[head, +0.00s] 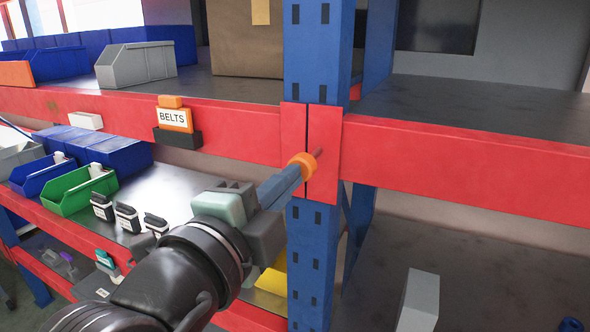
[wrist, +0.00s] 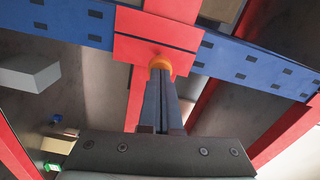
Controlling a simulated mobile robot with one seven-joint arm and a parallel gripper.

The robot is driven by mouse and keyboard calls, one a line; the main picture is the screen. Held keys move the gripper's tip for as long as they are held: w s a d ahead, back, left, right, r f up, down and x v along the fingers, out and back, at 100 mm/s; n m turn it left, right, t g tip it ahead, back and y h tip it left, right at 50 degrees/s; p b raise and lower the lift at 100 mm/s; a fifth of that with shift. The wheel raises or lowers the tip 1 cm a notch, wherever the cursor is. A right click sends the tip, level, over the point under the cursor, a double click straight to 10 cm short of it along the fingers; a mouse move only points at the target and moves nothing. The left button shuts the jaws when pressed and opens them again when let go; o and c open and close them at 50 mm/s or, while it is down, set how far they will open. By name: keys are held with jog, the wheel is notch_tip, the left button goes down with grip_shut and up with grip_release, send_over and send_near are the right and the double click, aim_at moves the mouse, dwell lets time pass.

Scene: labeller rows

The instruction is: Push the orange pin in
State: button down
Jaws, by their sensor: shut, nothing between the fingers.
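The orange pin (head: 303,164) is at the red bracket (head: 325,150) on the blue upright, where the red beams meet. Its round orange head shows just past my fingertips, with a thin dark tip showing beside it. My gripper (head: 296,172) is shut and empty, its blue-grey fingers pointing at the pin head. In the wrist view the pin (wrist: 160,64) shows as an orange ring right at the ends of the closed fingers (wrist: 159,72), in front of the red plate. The fingertips look to be touching it, but they hide part of it. How deep the pin sits is hard to tell.
A grey box (head: 419,300) stands at lower right. The space before the right beam is clear.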

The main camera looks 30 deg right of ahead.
jog(key=shift+b+x, duration=0.55)
jog(key=shift+x, duration=0.75)
dwell(0.4)
jog(key=shift+b+v, duration=0.75)
jog(key=shift+v, duration=1.75)
jog(key=w+a+r+n+t+y, duration=0.2)
jog(key=a+r+n+t+y, duration=0.45)
jog(key=n, duration=0.65)
jog(key=s+a+r+n+t+y+b, duration=0.1)
jog(key=s+a+r+n+t+y, duration=0.6)
jog(key=n, duration=0.6)
jog(key=a+r+t, duration=0.1)
jog(key=r+t, duration=0.1)
jog(key=t, duration=0.1)
jog(key=shift+s+n+y, duration=0.3)
jog(key=shift+s+y, duration=0.05)
jog(key=shift+s, duration=0.05)
jog(key=shift+a, duration=0.1)
